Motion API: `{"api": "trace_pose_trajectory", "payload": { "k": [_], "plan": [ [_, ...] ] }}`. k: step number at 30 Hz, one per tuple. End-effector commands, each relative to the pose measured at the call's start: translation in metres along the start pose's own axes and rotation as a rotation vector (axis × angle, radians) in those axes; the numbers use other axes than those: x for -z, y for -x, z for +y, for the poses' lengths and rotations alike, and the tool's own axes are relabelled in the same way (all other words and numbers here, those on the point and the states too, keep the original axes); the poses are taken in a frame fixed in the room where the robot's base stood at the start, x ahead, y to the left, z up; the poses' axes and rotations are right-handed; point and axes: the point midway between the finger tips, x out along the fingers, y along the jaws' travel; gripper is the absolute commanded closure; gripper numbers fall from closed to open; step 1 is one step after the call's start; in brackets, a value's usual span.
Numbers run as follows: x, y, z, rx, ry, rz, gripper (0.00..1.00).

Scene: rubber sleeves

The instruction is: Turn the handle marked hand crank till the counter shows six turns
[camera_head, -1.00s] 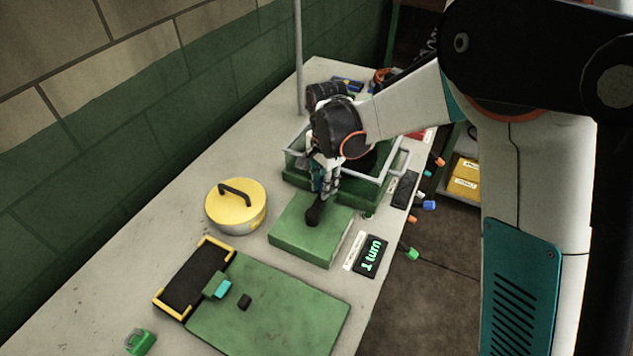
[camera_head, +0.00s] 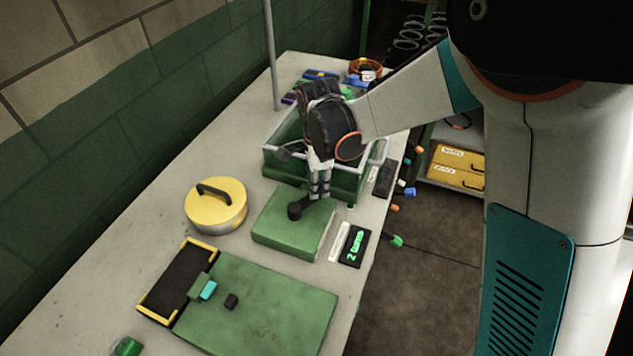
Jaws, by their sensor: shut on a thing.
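The hand crank sits on a green block (camera_head: 283,236) on the bench. Its black hub (camera_head: 295,211) shows on top of the block. My gripper (camera_head: 320,192) points down over the far right part of the block and is shut on the crank handle, which is mostly hidden by the fingers. The counter (camera_head: 354,246) is a small dark display at the block's right side, and its green text appears to read 2 turns. A white label strip (camera_head: 340,241) lies beside the counter; its words are too small to read.
A green bin with a grey rim (camera_head: 270,149) stands just behind my gripper. A yellow round lid with a black handle (camera_head: 216,204) is left of the block. A green board (camera_head: 262,310) lies in front. Several coloured plugs hang along the bench's right edge.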

Motion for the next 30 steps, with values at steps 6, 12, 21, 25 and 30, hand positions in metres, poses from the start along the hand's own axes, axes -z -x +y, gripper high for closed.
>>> {"api": "trace_pose_trajectory", "payload": {
  "k": [6, 12, 21, 25, 30],
  "plan": [
    [0.001, 0.0, 0.0, 0.0, -0.005, 0.002, 1.0],
    [0.001, 0.0, 0.001, -0.001, -0.004, 0.002, 0.72],
    [0.001, 0.0, 0.0, 0.0, -0.003, 0.001, 0.57],
    [0.0, 0.002, 0.0, 0.0, -0.002, 0.001, 0.57],
    [0.0, 0.019, 0.001, 0.0, -0.002, 0.001, 0.57]
  ]
}}
